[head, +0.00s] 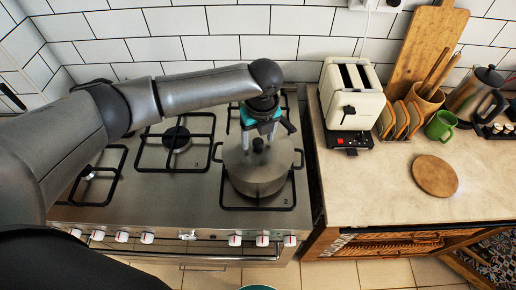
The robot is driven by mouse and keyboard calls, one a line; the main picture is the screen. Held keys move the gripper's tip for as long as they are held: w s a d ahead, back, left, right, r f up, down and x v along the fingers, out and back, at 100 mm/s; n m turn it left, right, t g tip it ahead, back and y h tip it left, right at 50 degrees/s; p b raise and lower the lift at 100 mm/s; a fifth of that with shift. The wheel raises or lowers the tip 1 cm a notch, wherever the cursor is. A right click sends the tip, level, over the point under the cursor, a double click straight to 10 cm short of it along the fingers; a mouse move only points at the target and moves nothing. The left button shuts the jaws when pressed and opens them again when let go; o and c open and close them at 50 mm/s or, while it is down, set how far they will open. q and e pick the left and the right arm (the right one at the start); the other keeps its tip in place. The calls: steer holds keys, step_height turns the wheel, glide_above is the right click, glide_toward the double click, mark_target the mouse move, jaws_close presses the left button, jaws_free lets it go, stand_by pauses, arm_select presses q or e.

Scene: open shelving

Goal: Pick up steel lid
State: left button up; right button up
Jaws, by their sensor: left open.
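The steel lid (243,161) sits on a steel pot with two side handles, on the front right burner of the stove. The lid has a dark knob (258,145) in its middle. My left gripper (260,136) reaches in from the left and points down over the lid. It is open, with its fingers close around or just above the knob; I cannot tell whether they touch it. The gripper hides part of the lid's far side. My right gripper is not in view.
The gas stove (150,215) has black grates and red-marked knobs on its front. On the counter right of it stand a toaster (335,100), toast rack, green mug (441,126) and kettle. A round wooden board (434,176) lies there, with free counter around it.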

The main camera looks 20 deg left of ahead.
arm_select(q)
steer(key=shift+f, duration=0.15)
jaws_close()
stand_by(0.5)
stand_by(0.9)
